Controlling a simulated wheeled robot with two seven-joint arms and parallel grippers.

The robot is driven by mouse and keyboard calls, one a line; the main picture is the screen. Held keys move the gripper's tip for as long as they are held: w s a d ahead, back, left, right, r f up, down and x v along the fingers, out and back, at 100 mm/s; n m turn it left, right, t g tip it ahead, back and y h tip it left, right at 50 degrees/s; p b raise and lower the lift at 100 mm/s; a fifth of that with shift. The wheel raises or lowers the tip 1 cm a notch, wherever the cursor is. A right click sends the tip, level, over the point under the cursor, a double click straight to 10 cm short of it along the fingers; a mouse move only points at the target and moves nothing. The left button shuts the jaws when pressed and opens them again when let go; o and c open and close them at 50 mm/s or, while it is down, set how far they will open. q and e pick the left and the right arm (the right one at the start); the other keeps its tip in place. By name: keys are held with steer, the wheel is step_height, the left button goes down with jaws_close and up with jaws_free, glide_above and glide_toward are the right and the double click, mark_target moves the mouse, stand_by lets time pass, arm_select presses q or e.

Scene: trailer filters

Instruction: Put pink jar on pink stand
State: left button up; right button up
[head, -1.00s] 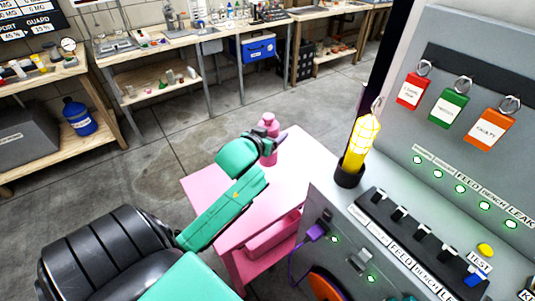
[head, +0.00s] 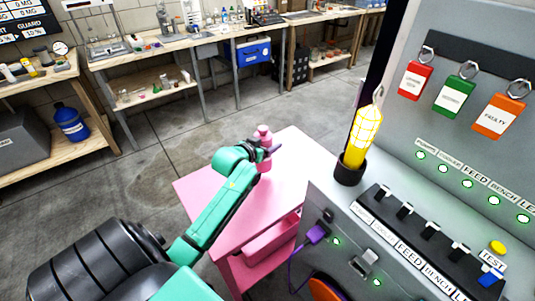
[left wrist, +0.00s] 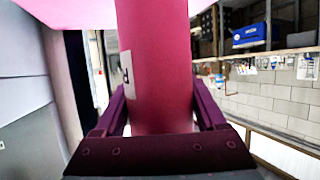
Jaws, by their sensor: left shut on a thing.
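The pink jar (head: 264,133) is upright at the back part of the pink stand's flat top (head: 215,195) in the head view. My left gripper (head: 268,151) is shut around the jar's body. In the left wrist view the jar (left wrist: 155,60) fills the middle between the two purple fingers (left wrist: 160,115), with a white label patch at its left. The stand's pink surface (left wrist: 70,8) crosses the top of that view at the jar's end. I cannot tell whether the jar's base touches it. My right gripper is not in view.
A grey control panel (head: 330,205) with switches stands right of the stand. The stand's top in front of the jar is clear. Workbenches (head: 185,42) line the back wall.

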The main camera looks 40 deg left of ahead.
arm_select(q)
step_height(320, 180, down, 4)
steer(key=shift+f, duration=0.25)
steer(key=o, duration=1.4)
steer(key=shift+r, duration=0.1)
steer(key=v, duration=1.2)
